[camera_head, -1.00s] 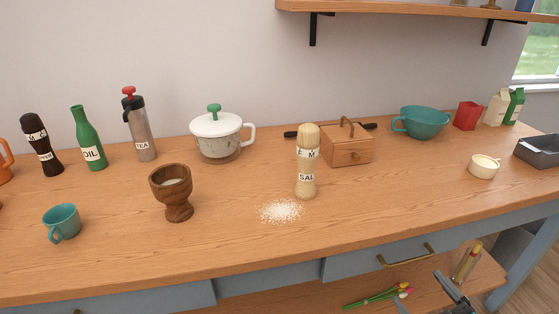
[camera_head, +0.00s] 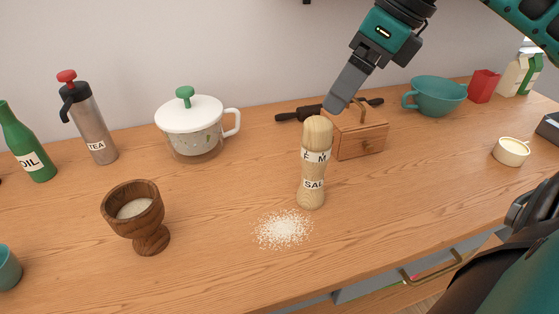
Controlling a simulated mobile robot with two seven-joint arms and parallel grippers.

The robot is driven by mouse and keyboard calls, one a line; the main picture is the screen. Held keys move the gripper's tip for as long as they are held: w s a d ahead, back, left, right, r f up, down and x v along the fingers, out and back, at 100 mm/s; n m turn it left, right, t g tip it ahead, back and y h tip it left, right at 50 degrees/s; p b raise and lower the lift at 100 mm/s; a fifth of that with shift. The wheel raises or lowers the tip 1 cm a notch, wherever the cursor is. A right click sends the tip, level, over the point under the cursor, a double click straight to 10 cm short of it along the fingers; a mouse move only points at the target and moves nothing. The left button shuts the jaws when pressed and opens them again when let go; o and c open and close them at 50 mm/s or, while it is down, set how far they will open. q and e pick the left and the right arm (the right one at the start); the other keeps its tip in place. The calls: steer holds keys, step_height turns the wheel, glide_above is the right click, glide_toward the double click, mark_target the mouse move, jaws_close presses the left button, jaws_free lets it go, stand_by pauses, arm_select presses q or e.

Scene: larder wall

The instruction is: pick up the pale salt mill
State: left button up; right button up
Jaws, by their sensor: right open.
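The pale salt mill (camera_head: 313,180) is light wood with a black-lettered white label. It stands upright on the wooden counter near the middle of the camera_head view, fully visible. My right gripper (camera_head: 341,95) reaches in from the upper right, dark grey and teal. It is open and empty. One grey finger shows clearly; the other is hidden or overlapped. In the picture its fingertip is just above and right of the mill's rounded top, apart from it. My left gripper is out of view.
Spilled white salt (camera_head: 284,229) lies left of the mill's foot. A wooden goblet (camera_head: 150,236) stands further left. A wooden box (camera_head: 360,142) and a dark rolling pin (camera_head: 297,114) are close behind the mill. A lidded pot (camera_head: 193,130) stands behind left.

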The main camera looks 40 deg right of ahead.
mark_target(313, 139)
steer(key=shift+h, duration=0.3)
steer(key=shift+x, duration=6.15)
steer(key=shift+d, duration=0.15)
steer(key=shift+c, duration=0.4)
jaws_close()
